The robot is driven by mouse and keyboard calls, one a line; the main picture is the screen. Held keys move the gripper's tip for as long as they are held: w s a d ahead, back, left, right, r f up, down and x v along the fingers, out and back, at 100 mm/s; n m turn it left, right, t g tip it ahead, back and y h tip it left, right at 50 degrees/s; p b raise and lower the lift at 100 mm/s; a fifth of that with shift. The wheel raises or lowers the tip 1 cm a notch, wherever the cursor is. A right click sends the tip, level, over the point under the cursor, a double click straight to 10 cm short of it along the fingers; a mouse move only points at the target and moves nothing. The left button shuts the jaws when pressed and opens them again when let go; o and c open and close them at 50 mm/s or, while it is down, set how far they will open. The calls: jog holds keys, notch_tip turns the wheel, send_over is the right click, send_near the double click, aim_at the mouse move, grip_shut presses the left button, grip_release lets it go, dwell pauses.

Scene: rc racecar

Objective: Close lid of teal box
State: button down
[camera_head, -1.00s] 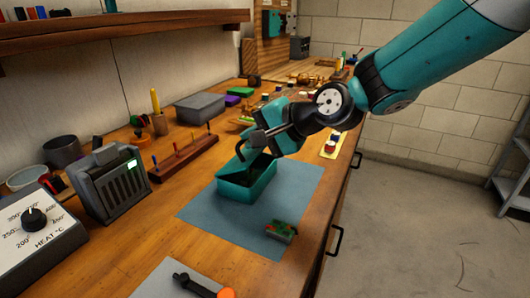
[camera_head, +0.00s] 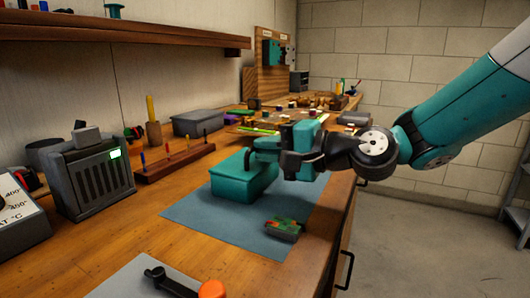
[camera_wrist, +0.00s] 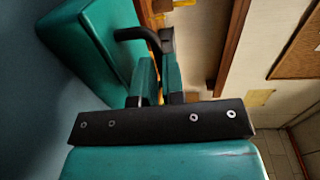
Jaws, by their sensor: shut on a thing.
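The teal box (camera_head: 230,188) stands on the blue-grey mat in the head view. Its teal lid (camera_head: 228,166) lies about level across the top, and the inside is hidden. I cannot tell whether the lid is fully seated. The box also fills the upper left of the wrist view (camera_wrist: 92,45). A dark curved handle (camera_wrist: 138,35) stands out from the lid. My gripper (camera_head: 262,152) is at the box's right side, level with its top. In the wrist view my gripper (camera_wrist: 160,68) has its fingers close together, shut on the handle.
The blue-grey mat (camera_head: 215,226) lies under the box. A small green and red circuit board (camera_head: 283,228) lies at the front right. A dark heater-like unit (camera_head: 92,180) and a wooden rack (camera_head: 175,162) stand to the left. A black tool with an orange end (camera_head: 212,289) lies in front.

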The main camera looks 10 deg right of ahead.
jog(key=shift+f, duration=0.4)
jog(key=c, duration=1.5)
grip_release()
jog(key=shift+o, duration=0.2)
jog(key=shift+r, duration=0.15)
jog(key=p+v, duration=0.2)
jog(key=v, duration=1.5)
jog(key=shift+d, duration=0.2)
jog(key=shift+s+r, duration=0.1)
jog(key=shift+s, duration=0.05)
